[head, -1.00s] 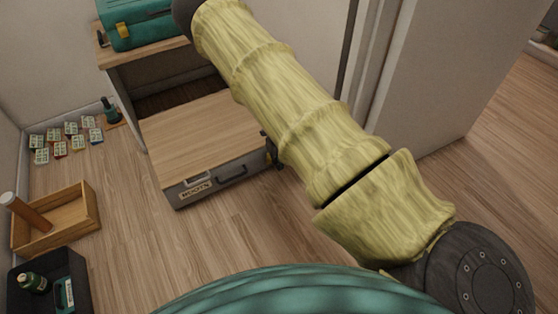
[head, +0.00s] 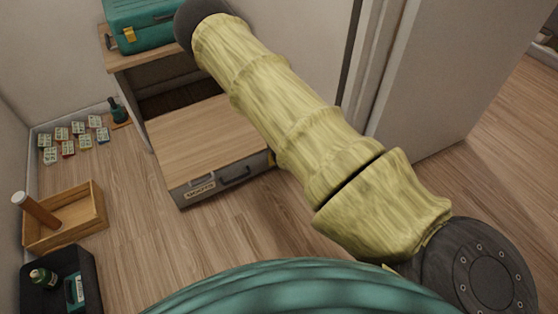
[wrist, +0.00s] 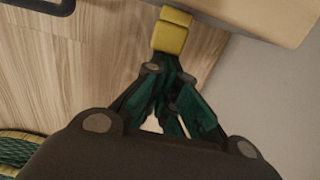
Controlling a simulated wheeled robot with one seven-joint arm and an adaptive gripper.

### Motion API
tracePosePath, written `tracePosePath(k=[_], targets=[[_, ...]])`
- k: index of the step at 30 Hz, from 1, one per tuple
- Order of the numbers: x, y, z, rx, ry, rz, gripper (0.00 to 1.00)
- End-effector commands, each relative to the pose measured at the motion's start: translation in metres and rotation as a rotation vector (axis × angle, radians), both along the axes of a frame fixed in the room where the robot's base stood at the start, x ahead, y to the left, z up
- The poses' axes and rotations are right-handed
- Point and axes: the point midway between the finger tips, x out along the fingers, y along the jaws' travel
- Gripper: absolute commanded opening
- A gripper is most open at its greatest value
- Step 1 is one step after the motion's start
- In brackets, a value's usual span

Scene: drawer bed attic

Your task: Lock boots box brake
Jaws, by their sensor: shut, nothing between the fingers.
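The boots box (head: 206,140) is a low grey drawer with a wooden top and a "BOOTS" label, standing out from under the wooden unit. Its dark handle (head: 234,176) is on the front. In the wrist view this yellow block (wrist: 172,30) is right at the tips of my gripper (wrist: 165,68). The gripper is shut with nothing in it. I cannot tell whether it touches the yellow block. The head view hides the gripper behind my arm.
A teal case (head: 143,25) sits on the wooden unit (head: 125,57). A wooden tray (head: 85,212) and a black bin (head: 90,268) stand at the left, with several small cards (head: 72,140) beyond. A pale wall (head: 440,80) is to the right. Floor before the box is clear.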

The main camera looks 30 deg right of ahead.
Motion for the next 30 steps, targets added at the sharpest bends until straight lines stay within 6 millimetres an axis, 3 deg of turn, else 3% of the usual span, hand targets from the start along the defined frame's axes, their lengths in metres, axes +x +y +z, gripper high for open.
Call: tracePosePath(k=[1, 14, 23, 30], targets=[[0.009, -0.001, 0.007, -0.005, -0.015, 0.001, 0.00], [0.010, -0.002, 0.023, -0.006, -0.017, 0.002, 0.00], [0.003, 0.000, 0.022, -0.003, -0.011, 0.001, 0.00], [-0.010, 0.012, 0.029, -0.006, -0.019, 0.018, 0.00]])
